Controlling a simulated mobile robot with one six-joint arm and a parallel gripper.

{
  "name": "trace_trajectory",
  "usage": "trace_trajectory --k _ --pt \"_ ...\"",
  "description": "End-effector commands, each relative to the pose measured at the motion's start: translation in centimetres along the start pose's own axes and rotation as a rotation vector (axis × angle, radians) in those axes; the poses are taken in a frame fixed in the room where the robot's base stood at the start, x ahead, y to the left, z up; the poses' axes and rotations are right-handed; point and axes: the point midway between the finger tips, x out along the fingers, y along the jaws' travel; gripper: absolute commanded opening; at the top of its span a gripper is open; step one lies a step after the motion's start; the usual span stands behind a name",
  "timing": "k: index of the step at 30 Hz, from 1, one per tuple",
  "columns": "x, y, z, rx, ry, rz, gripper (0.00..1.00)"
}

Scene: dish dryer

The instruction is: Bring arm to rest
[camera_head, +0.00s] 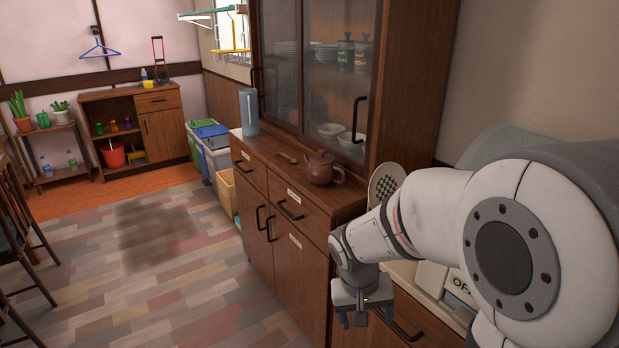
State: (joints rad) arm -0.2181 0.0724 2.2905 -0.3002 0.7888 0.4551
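My arm (440,215) comes in from the right edge and reaches left, with its wrist bent down. My gripper (361,318) points downward in front of the wooden drawers, right of the tall cabinet's front. Its two fingers stand apart with a gap between them, and I see nothing held in it. My arm hides part of a machine with a lettered white panel behind it.
A brown teapot (321,168) and a blue-grey pitcher (249,111) stand on the wooden cabinet's counter (268,150). A round checkered object (384,184) is just behind my wrist. Bins (211,148) stand farther back. The floor (150,270) at left is clear.

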Motion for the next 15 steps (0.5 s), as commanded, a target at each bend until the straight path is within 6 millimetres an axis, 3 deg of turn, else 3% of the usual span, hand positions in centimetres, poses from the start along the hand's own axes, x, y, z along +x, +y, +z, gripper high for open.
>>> trace_trajectory --k 1,6,12,15 --pt "-4.2 1.7 0.7 0.011 0.016 -0.020 0.71" --pt "-11.9 5.0 3.8 0.016 0.056 -0.088 0.71" --pt "-19.0 7.5 7.4 0.011 0.115 -0.159 0.71" --pt "-21.0 8.1 8.7 0.005 0.138 -0.182 0.71"
